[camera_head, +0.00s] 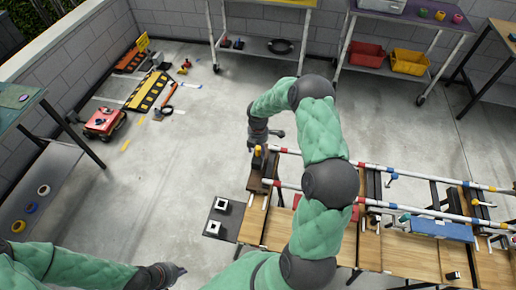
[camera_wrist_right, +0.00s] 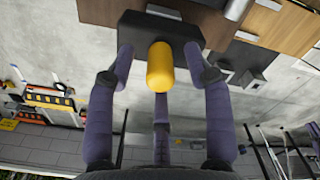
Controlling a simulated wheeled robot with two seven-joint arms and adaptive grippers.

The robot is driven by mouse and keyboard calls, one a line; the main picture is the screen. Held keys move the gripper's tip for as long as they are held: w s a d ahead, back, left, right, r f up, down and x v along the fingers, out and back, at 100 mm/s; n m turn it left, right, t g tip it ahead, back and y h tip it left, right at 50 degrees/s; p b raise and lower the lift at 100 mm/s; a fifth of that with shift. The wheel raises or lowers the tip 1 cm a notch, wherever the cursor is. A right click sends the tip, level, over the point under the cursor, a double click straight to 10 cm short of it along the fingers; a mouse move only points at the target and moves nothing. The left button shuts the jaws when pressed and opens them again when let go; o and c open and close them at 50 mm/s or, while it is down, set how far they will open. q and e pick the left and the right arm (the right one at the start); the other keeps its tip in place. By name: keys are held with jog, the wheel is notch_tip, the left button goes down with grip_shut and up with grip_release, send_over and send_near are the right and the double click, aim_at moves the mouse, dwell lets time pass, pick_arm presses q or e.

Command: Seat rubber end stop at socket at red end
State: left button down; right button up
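A black block (camera_wrist_right: 160,30) lies beyond the fingertips. The yellow piece also shows in the head view (camera_head: 258,152), by the far rail (camera_head: 330,158) with red bands near its left end. The near rail (camera_head: 268,183) also starts with a red band. I cannot tell for sure which piece is the rubber end stop. My left gripper (camera_head: 172,273) is at the bottom left, away from the rails.
Wooden bench tops (camera_head: 400,252) lie under the rails. A blue box (camera_head: 440,230) stands at right. My right forearm covers part of the rails.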

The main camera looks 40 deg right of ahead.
notch_tip(320, 180, up, 12)
dwell(0.7)
jog(key=shift+a+f, duration=0.1)
dwell(0.5)
